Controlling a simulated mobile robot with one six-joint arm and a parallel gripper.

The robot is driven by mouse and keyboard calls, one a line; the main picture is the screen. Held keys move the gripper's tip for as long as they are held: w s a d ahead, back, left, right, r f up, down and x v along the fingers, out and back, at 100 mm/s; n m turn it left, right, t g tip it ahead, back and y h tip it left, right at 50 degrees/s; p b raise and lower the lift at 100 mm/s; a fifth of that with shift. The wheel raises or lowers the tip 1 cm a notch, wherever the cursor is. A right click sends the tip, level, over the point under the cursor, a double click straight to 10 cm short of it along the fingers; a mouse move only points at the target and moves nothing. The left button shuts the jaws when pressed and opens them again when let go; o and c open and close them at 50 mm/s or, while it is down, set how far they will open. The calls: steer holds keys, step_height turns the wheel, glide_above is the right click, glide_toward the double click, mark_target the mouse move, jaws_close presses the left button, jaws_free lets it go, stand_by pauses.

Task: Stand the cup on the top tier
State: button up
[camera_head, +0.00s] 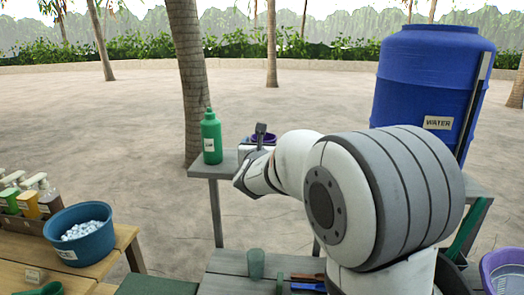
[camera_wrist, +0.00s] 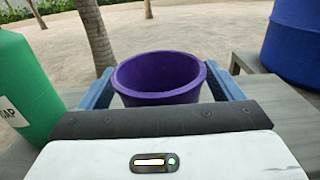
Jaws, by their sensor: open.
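The purple cup (camera_wrist: 158,78) is upright with its open mouth facing up. It sits between the two blue fingers of my gripper (camera_wrist: 163,88) in the wrist view. The fingers are open, one on each side of it; I cannot tell if either touches it. In the head view the cup (camera_head: 268,137) shows only in part behind my gripper, at the level of the top tier (camera_head: 202,171). Its base is hidden, so its contact with the tier cannot be seen.
A green soap bottle (camera_head: 211,139) stands on the top tier to the left, close to my gripper. A big blue water barrel (camera_head: 425,85) stands at the right. A green tumbler (camera_head: 256,264) is on the lower tier (camera_head: 228,262). A blue tub (camera_head: 80,235) is at the left.

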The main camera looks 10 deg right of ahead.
steer(key=shift+w+d, duration=0.15)
steer(key=shift+w, duration=0.2)
steer(key=c, duration=1.1)
steer(key=shift+c, duration=0.3)
steer(key=shift+r, duration=0.15)
